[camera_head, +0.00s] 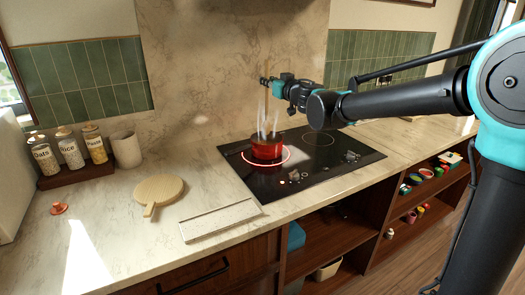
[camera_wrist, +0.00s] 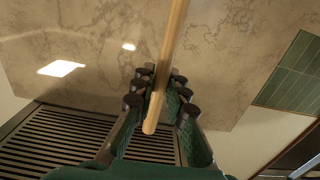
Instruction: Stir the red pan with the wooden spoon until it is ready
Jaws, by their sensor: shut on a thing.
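The red pan (camera_head: 267,149) stands on a burner with a glowing red ring on the black cooktop. White steam rises from it. My gripper (camera_head: 268,82) is above the pan and shut on the wooden spoon (camera_head: 266,104), which stands nearly upright. The spoon's lower part is lost in the steam and behind the pan's wall, so I cannot see its tip or the contents. In the wrist view, the spoon's handle (camera_wrist: 170,62) passes between the dark finger pads of my gripper (camera_wrist: 160,90).
A round wooden board (camera_head: 160,189) and a pale flat tray (camera_head: 219,219) lie on the counter left of the cooktop (camera_head: 345,159). A small red lid-like piece (camera_head: 59,208), labelled jars (camera_head: 72,148) and a white crock (camera_head: 126,149) are further left. A dark slatted vent (camera_wrist: 60,140) shows in the wrist view.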

